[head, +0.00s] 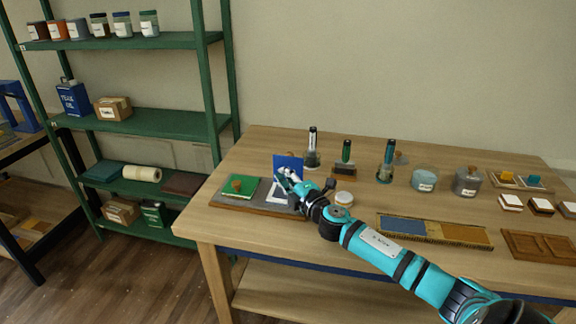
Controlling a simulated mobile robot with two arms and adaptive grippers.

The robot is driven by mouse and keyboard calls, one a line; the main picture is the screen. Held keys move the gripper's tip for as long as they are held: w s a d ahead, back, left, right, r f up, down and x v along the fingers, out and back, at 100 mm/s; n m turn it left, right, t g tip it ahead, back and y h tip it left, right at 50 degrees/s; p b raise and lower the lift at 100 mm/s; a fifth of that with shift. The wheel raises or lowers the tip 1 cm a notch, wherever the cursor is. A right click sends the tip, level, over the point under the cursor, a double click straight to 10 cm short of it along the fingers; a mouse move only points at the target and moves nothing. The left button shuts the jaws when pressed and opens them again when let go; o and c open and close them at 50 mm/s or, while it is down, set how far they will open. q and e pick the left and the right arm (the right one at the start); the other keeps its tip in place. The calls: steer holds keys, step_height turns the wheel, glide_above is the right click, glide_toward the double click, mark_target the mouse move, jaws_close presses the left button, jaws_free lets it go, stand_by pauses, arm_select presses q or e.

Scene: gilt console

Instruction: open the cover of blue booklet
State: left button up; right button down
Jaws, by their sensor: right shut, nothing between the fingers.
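The blue booklet's cover (288,162) stands raised, roughly upright, with its blue face showing behind my right gripper. White pages with a dark outline (275,191) lie below it on a grey board with a wooden edge (225,197). My right gripper (284,176) is shut and empty, in front of the raised cover. It hides part of the cover and pages; I cannot tell whether it touches the cover. My left gripper is not in view.
A green booklet (246,190) with a brown knob-like object (236,185) lies left on the board. A round white-topped container (344,198) stands right of the gripper. Bottles, jars and a blue-and-tan tray (403,226) occupy the table's right. The table's left back is clear.

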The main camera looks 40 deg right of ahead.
mark_target(285, 158)
steer(key=shift+w+d, duration=1.4)
steer(key=shift+d, duration=0.1)
steer(key=p, duration=0.2)
steer(key=r+p, duration=0.1)
steer(key=p, duration=0.1)
steer(key=shift+w+d+r+m+g, duration=0.1)
steer(key=shift+w+d+m+g, duration=0.2)
steer(key=shift+m+g, duration=0.1)
steer(key=shift+w+d+p, duration=0.1)
steer(key=shift+d+p, duration=0.1)
steer(key=shift+p, duration=0.1)
steer(key=shift+w+d+f+b, duration=0.2)
steer(key=shift+f+b, duration=0.05)
steer(key=shift+b, duration=0.05)
